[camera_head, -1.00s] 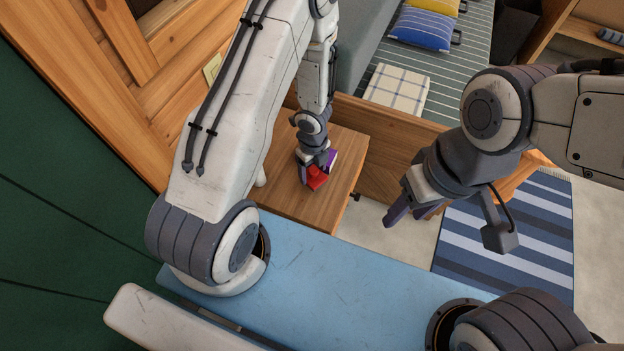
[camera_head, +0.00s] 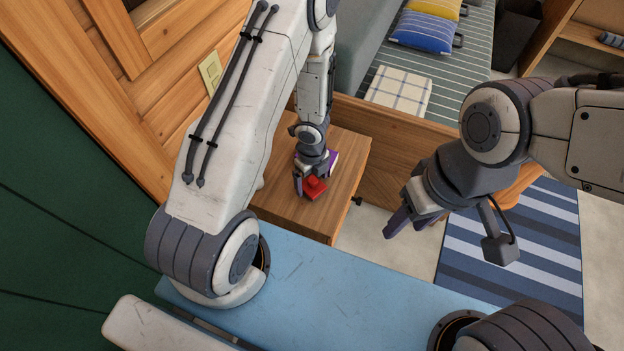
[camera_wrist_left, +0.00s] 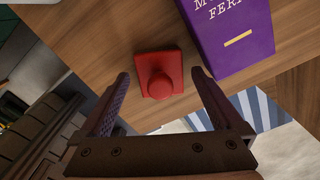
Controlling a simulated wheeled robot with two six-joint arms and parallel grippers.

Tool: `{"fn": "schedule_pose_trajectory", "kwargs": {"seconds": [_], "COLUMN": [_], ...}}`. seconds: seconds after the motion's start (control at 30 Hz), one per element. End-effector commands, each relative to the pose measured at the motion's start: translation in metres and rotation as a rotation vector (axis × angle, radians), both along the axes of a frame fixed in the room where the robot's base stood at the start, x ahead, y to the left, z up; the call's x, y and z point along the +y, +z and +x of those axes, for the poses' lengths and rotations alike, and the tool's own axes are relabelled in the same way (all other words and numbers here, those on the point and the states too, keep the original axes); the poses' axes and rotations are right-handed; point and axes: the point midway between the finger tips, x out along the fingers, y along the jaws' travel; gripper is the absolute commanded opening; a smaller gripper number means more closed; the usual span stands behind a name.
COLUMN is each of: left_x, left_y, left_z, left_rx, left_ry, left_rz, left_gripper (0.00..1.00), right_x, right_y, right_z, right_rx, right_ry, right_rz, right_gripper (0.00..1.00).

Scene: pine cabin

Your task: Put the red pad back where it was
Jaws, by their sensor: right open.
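The red pad (camera_head: 316,188), a flat square with a round knob on top, lies on the small wooden cabinet top (camera_head: 285,205). It also shows in the left wrist view (camera_wrist_left: 161,78), flat on the wood. My left gripper (camera_head: 312,182) is over it, pointing down. Its two fingers are spread on either side of the pad with gaps to it in the left wrist view. My right gripper (camera_head: 411,218) is open and empty, away from the cabinet.
The wooden wall with a switch (camera_head: 209,71) stands left of the cabinet. A bench with a checked cushion (camera_head: 399,91) and a blue striped pillow (camera_head: 422,31) is behind it. A striped rug (camera_head: 545,240) lies on the floor at right.

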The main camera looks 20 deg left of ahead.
Motion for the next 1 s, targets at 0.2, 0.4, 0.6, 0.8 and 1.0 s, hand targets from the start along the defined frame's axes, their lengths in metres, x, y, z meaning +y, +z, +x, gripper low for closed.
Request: {"fn": "schedule_pose_trajectory", "kwargs": {"seconds": [0.2, 0.4, 0.6, 0.8, 1.0], "left_x": [0.000, 0.000, 0.000, 0.000, 0.000], "left_y": [0.002, 0.015, 0.043, 0.076, 0.107], "left_z": [0.000, 0.000, 0.000, 0.000, 0.000], "left_rx": [0.000, 0.000, 0.000, 0.000, 0.000], "left_ry": [0.000, 0.000, 0.000, 0.000, 0.000], "left_rz": [0.000, 0.000, 0.000, 0.000, 0.000], "left_gripper": [1.00, 1.00, 1.00, 1.00, 1.00], "right_x": [0.000, 0.000, 0.000, 0.000, 0.000], "right_y": [0.002, 0.015, 0.043, 0.076, 0.108], "right_z": [0.000, 0.000, 0.000, 0.000, 0.000], "right_rx": [0.000, 0.000, 0.000, 0.000, 0.000], "right_ry": [0.000, 0.000, 0.000, 0.000, 0.000], "right_rz": [0.000, 0.000, 0.000, 0.000, 0.000], "right_gripper": [0.50, 0.50, 0.50, 0.50, 0.50]}}
